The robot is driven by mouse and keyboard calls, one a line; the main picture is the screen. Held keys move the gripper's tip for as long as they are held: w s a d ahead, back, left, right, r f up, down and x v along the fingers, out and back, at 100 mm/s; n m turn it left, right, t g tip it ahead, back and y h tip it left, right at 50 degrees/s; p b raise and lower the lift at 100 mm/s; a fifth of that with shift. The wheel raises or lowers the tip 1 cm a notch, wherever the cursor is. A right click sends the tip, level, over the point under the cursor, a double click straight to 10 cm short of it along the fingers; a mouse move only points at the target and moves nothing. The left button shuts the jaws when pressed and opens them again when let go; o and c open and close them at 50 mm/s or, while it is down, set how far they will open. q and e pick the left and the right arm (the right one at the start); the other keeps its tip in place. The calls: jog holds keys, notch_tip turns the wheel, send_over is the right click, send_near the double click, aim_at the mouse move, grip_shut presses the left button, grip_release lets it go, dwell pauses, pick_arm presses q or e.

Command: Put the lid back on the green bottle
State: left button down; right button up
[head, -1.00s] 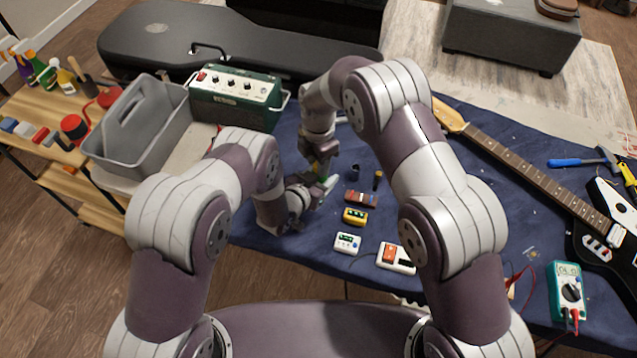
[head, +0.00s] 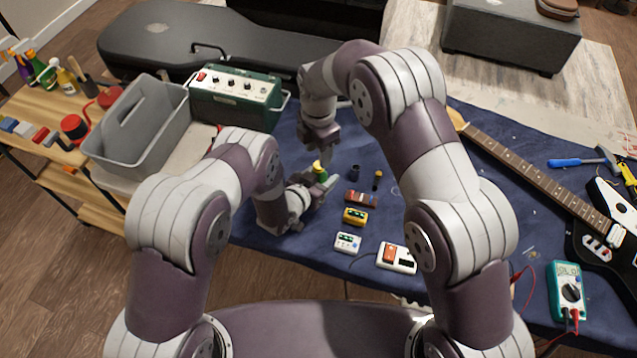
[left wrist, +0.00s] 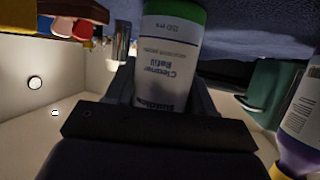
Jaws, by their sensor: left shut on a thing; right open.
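The green bottle (head: 322,176) is in my left gripper (head: 318,188), whose jaws are shut around its body. In the left wrist view the bottle (left wrist: 168,60) shows a white label, upside down, and a green band. A yellow lid (head: 319,165) shows at the top of the bottle in the head view and appears to sit on it; how firmly it is seated I cannot tell. The lid is hidden in the left wrist view. My right gripper (head: 324,148) is open and empty, just above the lid and apart from it.
Effect pedals (head: 355,216) lie nearer on the blue cloth. A green amplifier (head: 236,98) and a grey tote (head: 140,125) stand to the left. A guitar neck (head: 530,170) and multimeter (head: 569,290) lie right.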

notch_tip(320, 180, up, 3)
jog(key=shift+f+n, duration=0.1)
jog(key=shift+n, duration=1)
jog(key=shift+r+n, duration=0.35)
jog(key=shift+n, duration=0.15)
jog(key=shift+f, duration=4)
grip_shut()
jog(key=m, duration=0.3)
